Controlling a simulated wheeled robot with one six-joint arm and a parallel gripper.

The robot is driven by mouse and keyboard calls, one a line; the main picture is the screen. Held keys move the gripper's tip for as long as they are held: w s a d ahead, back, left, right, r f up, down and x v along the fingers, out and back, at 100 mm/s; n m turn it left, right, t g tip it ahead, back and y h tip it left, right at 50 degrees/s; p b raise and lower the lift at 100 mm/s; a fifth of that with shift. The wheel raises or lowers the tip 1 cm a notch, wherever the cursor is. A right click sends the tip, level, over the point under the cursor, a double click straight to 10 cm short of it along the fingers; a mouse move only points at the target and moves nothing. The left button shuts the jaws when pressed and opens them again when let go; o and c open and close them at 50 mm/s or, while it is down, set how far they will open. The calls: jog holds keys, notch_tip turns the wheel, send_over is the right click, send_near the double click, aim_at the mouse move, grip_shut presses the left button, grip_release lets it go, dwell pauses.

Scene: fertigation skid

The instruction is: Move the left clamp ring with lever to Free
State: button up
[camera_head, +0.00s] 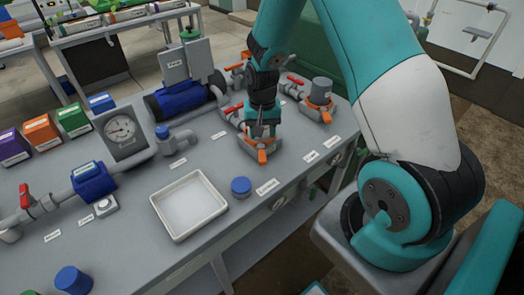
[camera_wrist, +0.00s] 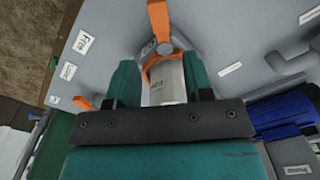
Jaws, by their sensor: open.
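The left clamp ring with its orange lever (camera_head: 262,155) sits on the grey bench, below my gripper (camera_head: 264,130). In the wrist view, the ring (camera_wrist: 150,68) goes round the base of a pale grey cylinder (camera_wrist: 166,88), and its orange lever (camera_wrist: 158,20) points to the top of the picture. My open gripper (camera_wrist: 162,75) has one green finger on each side of the cylinder; I cannot tell whether they touch it. A Free label (camera_wrist: 84,41) lies on the bench to the left of the lever. My gripper partly hides the cylinder in the head view.
A second orange clamp (camera_head: 320,116) with a grey cap stands to the right. Red-handled pipes (camera_head: 232,109) run close behind my gripper. A white tray (camera_head: 188,205) and a blue-capped jar (camera_head: 241,187) stand in front on the left.

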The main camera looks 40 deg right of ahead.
aim_at(262, 156)
notch_tip(262, 156, down, 9)
jog(key=shift+f+p, duration=0.1)
jog(key=shift+p, duration=0.5)
grip_shut()
